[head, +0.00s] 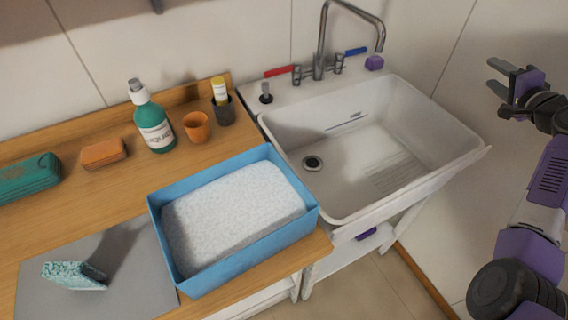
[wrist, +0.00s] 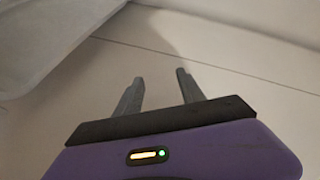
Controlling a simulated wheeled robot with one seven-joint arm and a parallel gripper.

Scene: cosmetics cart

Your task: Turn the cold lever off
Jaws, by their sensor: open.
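The faucet (head: 321,44) stands at the back of the white sink (head: 375,160). The blue lever (head: 356,51) is on the right of the faucet and points right. The red lever (head: 279,71) is on the left and points left. My gripper (head: 494,76) is at the right of the head view, to the right of the sink and apart from both levers. It is open and empty. The wrist view shows its two fingers (wrist: 159,82) spread in front of a pale wall, with no lever in sight.
A purple object (head: 374,62) sits on the sink's back ledge, just below the blue lever. On the wooden counter (head: 110,195) are a blue bin (head: 240,246), a green bottle (head: 153,122) and an orange cup (head: 197,126). The space between gripper and faucet looks clear.

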